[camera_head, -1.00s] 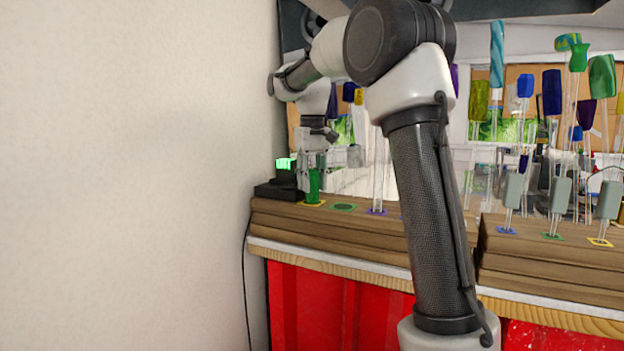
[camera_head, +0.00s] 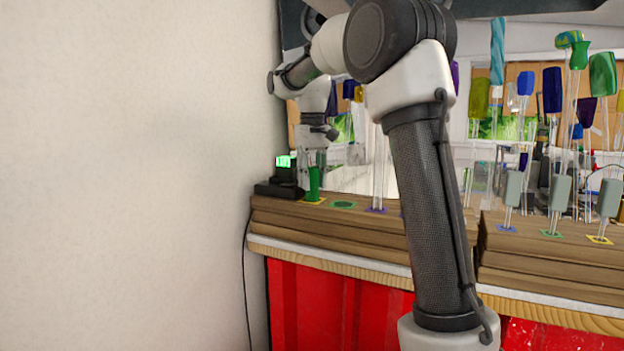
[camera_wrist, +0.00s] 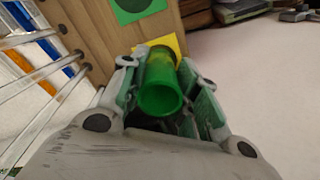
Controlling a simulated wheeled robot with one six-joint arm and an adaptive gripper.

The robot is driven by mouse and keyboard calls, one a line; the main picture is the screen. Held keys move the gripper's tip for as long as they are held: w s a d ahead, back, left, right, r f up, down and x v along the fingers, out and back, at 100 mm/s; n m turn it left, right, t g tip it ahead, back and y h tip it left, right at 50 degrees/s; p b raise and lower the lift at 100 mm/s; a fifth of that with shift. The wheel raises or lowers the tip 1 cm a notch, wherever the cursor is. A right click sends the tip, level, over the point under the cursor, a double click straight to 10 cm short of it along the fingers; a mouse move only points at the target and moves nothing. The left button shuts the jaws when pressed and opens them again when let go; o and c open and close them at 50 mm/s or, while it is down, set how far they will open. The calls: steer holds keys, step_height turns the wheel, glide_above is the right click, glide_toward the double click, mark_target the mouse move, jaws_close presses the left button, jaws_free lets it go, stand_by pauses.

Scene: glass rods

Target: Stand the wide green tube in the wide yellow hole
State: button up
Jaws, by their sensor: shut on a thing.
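The wide green tube (camera_head: 313,183) stands about upright at the yellow-marked hole (camera_head: 313,202) at the left end of the wooden block. Its lower end is at the yellow square; I cannot tell how deep it sits. In the wrist view the green tube (camera_wrist: 161,85) is between the fingers of my gripper (camera_wrist: 165,92), with its open top facing the camera. The yellow square (camera_wrist: 160,45) shows just beyond it. My gripper is shut on the tube; in the head view it is small and partly hidden among the arm parts (camera_head: 314,162).
A green-marked hole (camera_head: 343,205) lies just right of the yellow one, also seen in the wrist view (camera_wrist: 135,6). Clear glass rods (camera_head: 378,180) stand further right. A black device with a green display (camera_head: 284,176) sits behind left, near the wall.

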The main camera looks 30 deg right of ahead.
steer(key=shift+f, duration=0.3)
steer(key=shift+r, duration=0.25)
steer(key=shift+r, duration=0.55)
steer(key=shift+f, duration=0.8)
stand_by(0.8)
steer(key=shift+r, duration=0.2)
steer(key=shift+r, duration=0.6)
steer(key=shift+f, duration=0.75)
stand_by(0.6)
steer(key=o, duration=0.8)
steer(key=shift+c, duration=0.2)
